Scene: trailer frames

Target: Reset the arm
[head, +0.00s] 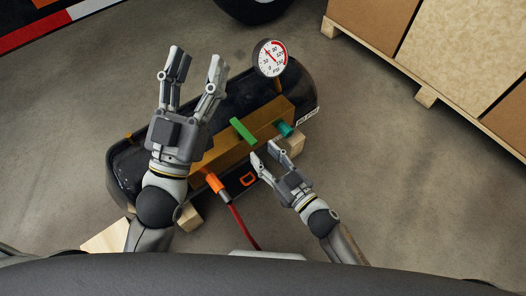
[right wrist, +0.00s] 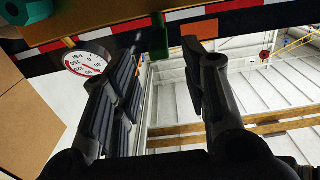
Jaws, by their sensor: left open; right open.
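My left gripper (head: 197,64) is open and empty, raised above the black tank (head: 232,98) with its fingers pointing to the top of the head view. My right gripper (head: 264,153) is open and empty by the tank's lower right side, close to the brass block (head: 262,118) and its green lever (head: 243,131). Whether it touches anything I cannot tell. In the right wrist view both right fingers (right wrist: 172,52) are spread with nothing between them; the green lever (right wrist: 160,36) shows beyond them. My left forearm hides part of the tank.
A pressure gauge (head: 270,59) stands at the tank's upper right, with a teal fitting (head: 285,129) below. An orange connector (head: 214,183) carries a red hose (head: 241,226). Wooden blocks (head: 190,217) support the tank. Boxes on a pallet (head: 426,97) fill the upper right. Floor between is clear.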

